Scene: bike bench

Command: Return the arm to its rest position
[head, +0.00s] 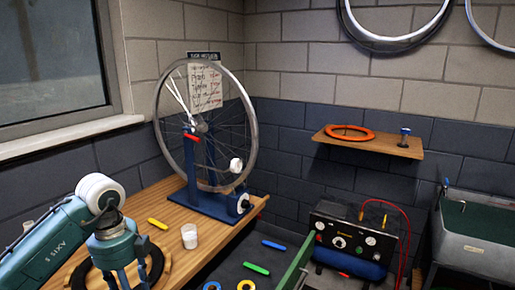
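My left arm (62,240), teal with a white joint cap, comes in from the lower left. It bends at the joint and points down over the wooden bench (185,208), in front of a black ring (154,265). The arm runs out of the bottom edge of the head view, so my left gripper's fingers are not visible. I cannot tell whether it holds anything. My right arm and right gripper are not in view.
A bicycle wheel (253,130) stands in a blue truing stand (213,203) on the bench. A white cup (189,236) and yellow lever (158,223) lie near the arm. A compressor unit (346,240), wall shelf (370,143) and sink (475,220) are to the right.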

